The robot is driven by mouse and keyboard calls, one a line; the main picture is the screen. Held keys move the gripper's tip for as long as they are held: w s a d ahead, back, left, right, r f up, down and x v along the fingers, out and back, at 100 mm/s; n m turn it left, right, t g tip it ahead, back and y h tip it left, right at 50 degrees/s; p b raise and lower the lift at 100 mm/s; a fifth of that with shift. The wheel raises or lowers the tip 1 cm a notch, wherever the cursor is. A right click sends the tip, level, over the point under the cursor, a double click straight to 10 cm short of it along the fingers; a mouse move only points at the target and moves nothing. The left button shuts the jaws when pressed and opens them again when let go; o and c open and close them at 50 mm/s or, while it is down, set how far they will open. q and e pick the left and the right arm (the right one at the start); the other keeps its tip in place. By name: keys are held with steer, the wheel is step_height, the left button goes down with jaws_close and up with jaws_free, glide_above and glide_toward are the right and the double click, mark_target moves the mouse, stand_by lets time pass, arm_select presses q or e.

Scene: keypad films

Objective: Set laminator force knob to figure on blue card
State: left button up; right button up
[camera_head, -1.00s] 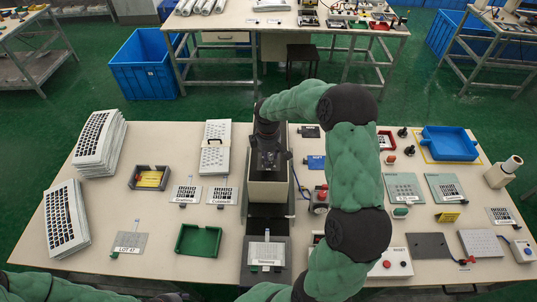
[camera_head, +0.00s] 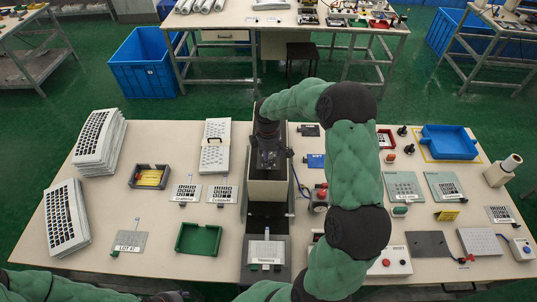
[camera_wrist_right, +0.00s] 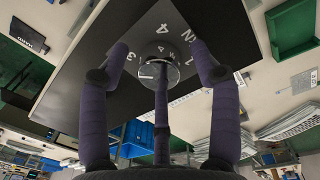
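The laminator (camera_head: 270,188) is the tall pale and dark unit at the middle of the table. Its round metallic force knob (camera_wrist_right: 172,72) shows in the right wrist view on a dark panel with white figures, among them 3, 4 and 1. My right gripper (camera_head: 267,158) is at the laminator's top. In the right wrist view its three fingers (camera_wrist_right: 160,60) stand spread around the knob, the side fingers apart from it; the middle finger covers part of it. The blue card (camera_head: 316,162) lies right of the laminator; its figure is too small to read. My left gripper is out of view.
A green tray (camera_head: 198,252) and a grey bin with yellow pieces (camera_head: 134,184) stand left of the laminator. White panel stacks (camera_head: 82,170) fill the left edge. A blue tray (camera_head: 427,155), plates and small devices crowd the right. Bare table lies at the left front.

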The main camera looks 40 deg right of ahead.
steer(key=shift+r, duration=0.1)
step_height(320, 180, up, 12)
steer(key=shift+s+a, duration=0.2)
steer(key=shift+a, duration=0.1)
stand_by(0.7)
